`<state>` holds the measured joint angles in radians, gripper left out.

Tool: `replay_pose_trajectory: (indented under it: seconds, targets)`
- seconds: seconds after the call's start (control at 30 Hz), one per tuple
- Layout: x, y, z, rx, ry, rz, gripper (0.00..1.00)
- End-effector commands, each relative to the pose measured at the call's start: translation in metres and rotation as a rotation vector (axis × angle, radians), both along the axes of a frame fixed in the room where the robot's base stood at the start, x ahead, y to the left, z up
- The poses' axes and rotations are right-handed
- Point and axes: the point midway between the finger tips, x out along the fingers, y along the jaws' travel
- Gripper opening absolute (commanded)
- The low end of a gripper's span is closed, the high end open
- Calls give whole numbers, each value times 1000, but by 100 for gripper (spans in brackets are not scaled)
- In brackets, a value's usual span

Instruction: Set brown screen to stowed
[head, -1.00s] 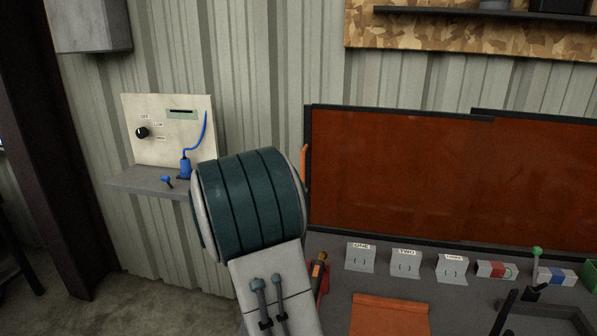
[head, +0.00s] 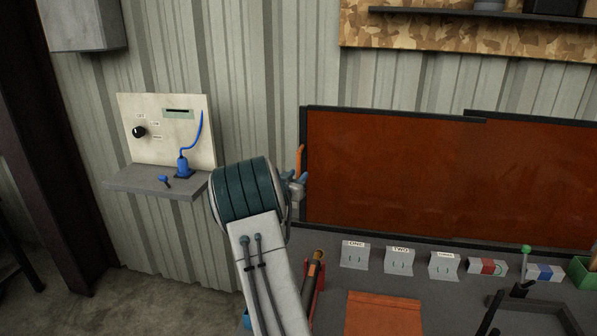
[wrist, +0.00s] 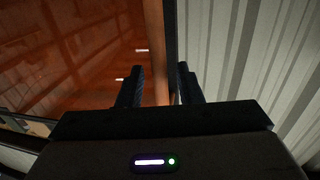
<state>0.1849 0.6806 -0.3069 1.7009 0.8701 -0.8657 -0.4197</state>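The brown screen (head: 390,170) is a glossy, reddish-brown, dark-framed panel along the back of the bench. It overlaps a second panel of the same colour at the right. An orange handle (head: 300,160) stands upright at its left edge. In the wrist view the screen (wrist: 75,50) fills the left side, and the handle (wrist: 158,50) runs down between the two dark fingers. My gripper (wrist: 161,88) is open, with a finger on either side of the handle and visible gaps. In the head view my arm hides most of the gripper.
A grey wall shelf (head: 155,182) with a blue plug and a knob panel (head: 165,130) is at the left. Several labelled holders (head: 400,260) stand on the bench before the screen. An orange flat piece (head: 384,314) lies at the front. Corrugated wall (head: 260,110) is behind.

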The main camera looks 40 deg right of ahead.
Motion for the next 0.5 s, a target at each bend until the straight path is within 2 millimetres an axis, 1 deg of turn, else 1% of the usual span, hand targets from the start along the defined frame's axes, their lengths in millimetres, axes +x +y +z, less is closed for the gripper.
replay_pose_trajectory:
  seconds: [0.03,0.2,0.47,0.5]
  targets:
    - [2,-5,1,0,0,-1,32]
    - [7,-13,0,0,0,0,32]
    - [8,-14,-1,0,0,1,32]
    - [8,-14,-1,0,0,1,30]
